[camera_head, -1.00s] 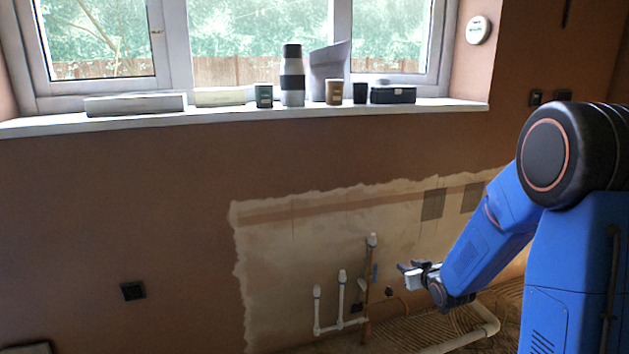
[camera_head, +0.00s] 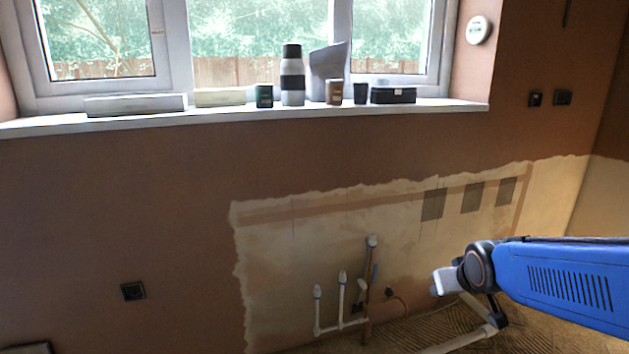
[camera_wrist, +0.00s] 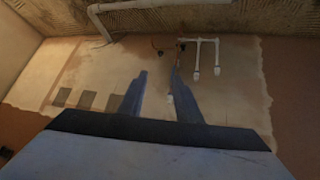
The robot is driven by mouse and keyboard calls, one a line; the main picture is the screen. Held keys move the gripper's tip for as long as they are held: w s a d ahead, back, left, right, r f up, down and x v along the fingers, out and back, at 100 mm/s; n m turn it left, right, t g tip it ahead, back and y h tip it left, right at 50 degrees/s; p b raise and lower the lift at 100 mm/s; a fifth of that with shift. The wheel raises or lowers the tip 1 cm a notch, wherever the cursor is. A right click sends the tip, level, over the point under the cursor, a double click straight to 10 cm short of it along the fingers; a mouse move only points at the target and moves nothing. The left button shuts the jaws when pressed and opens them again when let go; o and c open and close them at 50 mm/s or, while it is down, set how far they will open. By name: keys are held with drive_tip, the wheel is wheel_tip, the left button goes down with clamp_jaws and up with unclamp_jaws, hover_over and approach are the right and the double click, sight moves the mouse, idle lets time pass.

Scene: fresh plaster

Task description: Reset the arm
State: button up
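My gripper (camera_head: 437,284) is at the lower right in the head view, at the end of my blue arm. The arm reaches in from the right edge, in front of the lower wall. In the wrist view two dark fingers of my gripper (camera_wrist: 158,80) stand apart, with bare wall showing between them. Nothing is held. The head view shows the gripper nearly side-on, so its gap is hard to see there.
White pipes (camera_head: 341,300) rise from the floor along the patchy wall, left of my gripper; they show upside down in the wrist view (camera_wrist: 205,55). A windowsill (camera_head: 240,110) holds a bottle (camera_head: 292,80), cups and boxes. The space before the left wall is clear.

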drive_tip(key=s+a+r+g, duration=0.1)
drive_tip(key=s, duration=0.9)
drive_tip(key=s+a+g, duration=0.1)
drive_tip(key=s+g, duration=0.1)
drive_tip(key=s, duration=0.9)
drive_tip(key=shift+s+a+r+m+y, duration=0.25)
drive_tip(key=shift+a+r+m+y, duration=0.05)
drive_tip(key=shift+a+r+y, duration=0.1)
